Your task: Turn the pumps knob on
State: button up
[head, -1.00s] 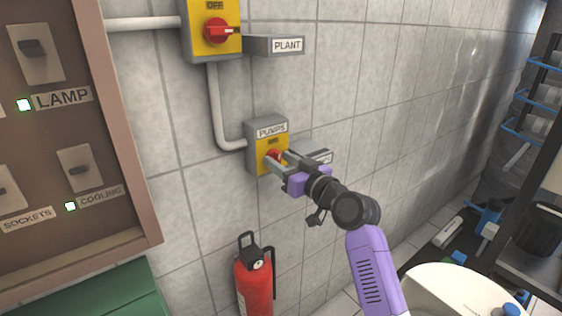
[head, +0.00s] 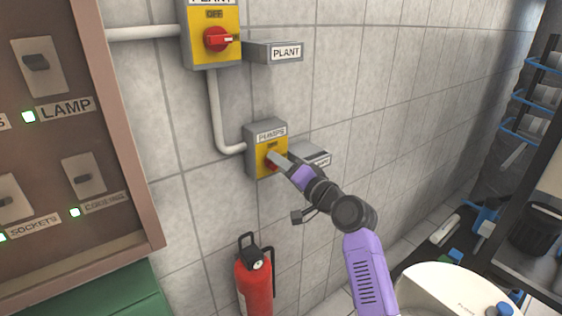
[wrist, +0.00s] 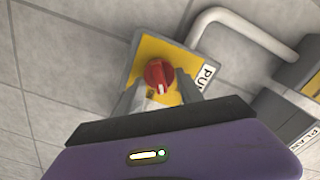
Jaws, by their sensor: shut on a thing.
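The pumps switch box (head: 253,152) is grey with a yellow face and a PUMPS label, mounted on the tiled wall. Its red pumps knob (head: 271,162) is partly hidden by my gripper (head: 279,161) in the head view. In the wrist view the round red knob (wrist: 158,73), with a pale pointer mark, lies between the fingers of my gripper (wrist: 160,88). The gripper is shut on the knob. The small word above the knob is too small to read surely.
The plant switch (head: 216,38) sits above on the wall, joined by a grey pipe (head: 214,110). A small grey labelled box (head: 312,156) is right beside the pumps box. A fire extinguisher (head: 255,283) stands below. A panel of switches (head: 130,150) is at left.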

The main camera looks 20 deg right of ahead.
jog(key=shift+f+m+p, duration=0.2)
jog(key=shift+m+p, duration=1.4)
jog(key=shift+m, duration=1.9)
jog(key=shift+d, duration=0.1)
jog(key=o, duration=1.4)
jog(key=shift+s, duration=0.15)
jog(key=shift+b+v, duration=0.7)
jog(key=shift+v, duration=3.05)
